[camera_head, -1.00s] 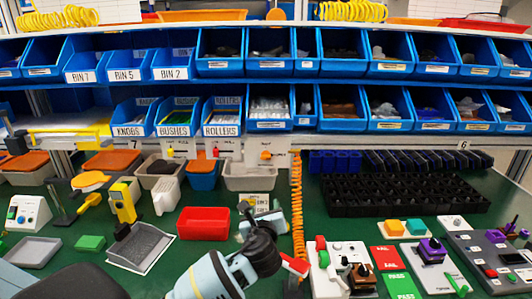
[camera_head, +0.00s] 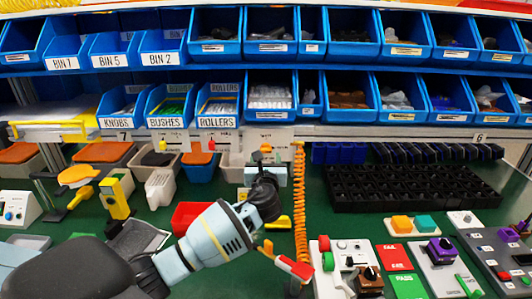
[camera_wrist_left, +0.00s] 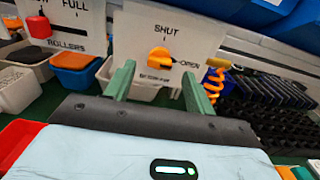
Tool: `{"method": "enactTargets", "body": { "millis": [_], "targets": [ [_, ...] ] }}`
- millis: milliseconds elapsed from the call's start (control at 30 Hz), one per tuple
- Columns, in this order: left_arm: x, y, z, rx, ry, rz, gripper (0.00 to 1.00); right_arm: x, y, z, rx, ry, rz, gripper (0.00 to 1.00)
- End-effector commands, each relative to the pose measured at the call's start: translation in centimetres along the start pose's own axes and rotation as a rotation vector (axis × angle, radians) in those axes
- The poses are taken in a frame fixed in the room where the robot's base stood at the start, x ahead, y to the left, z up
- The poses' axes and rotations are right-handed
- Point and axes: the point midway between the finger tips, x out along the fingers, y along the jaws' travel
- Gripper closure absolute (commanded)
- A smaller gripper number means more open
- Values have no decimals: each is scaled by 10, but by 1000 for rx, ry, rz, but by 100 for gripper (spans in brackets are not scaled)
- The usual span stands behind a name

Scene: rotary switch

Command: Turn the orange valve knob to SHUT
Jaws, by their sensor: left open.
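The orange valve knob (camera_wrist_left: 160,57) is on a white panel (camera_wrist_left: 135,25) in the left wrist view. SHUT is printed above it and OPEN to its right; its narrow end points right toward OPEN. In the head view the knob (camera_head: 266,148) is a small orange spot at the back, just above my left gripper. My left gripper (camera_head: 268,174) reaches toward the panel. In the wrist view its two green fingers (camera_wrist_left: 157,84) are spread apart, with the knob seen between and beyond their tips. Nothing is between the fingers.
An orange coiled hose (camera_head: 300,200) hangs just right of my left gripper. A neighbouring panel with a red knob (camera_wrist_left: 39,27) is to the left. Blue bins line the shelves above. A red tray (camera_head: 190,215) and a control box (camera_head: 340,258) stand on the green bench.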

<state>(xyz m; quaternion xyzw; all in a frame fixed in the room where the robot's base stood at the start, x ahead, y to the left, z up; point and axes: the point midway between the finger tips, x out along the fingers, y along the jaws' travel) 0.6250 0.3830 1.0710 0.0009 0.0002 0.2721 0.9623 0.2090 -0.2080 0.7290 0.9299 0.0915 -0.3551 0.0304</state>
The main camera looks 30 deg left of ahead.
Motion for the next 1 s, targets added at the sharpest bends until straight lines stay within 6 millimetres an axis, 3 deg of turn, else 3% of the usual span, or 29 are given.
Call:
{"method": "enactTargets", "body": {
  "millis": [300, 767, 1000],
  "targets": [
    [35, -1, 1, -2, -1, 0, 45, 1, 1, -5, -1, 11, 1, 100],
    [43, -1, 0, -2, 1, -1, 45, 1, 1, -7, -1, 15, 2, 100],
    [43, 0, 0, -2, 1, -1, 76, 1, 0, -7, 0, 15, 2, 100]
  ]
}}
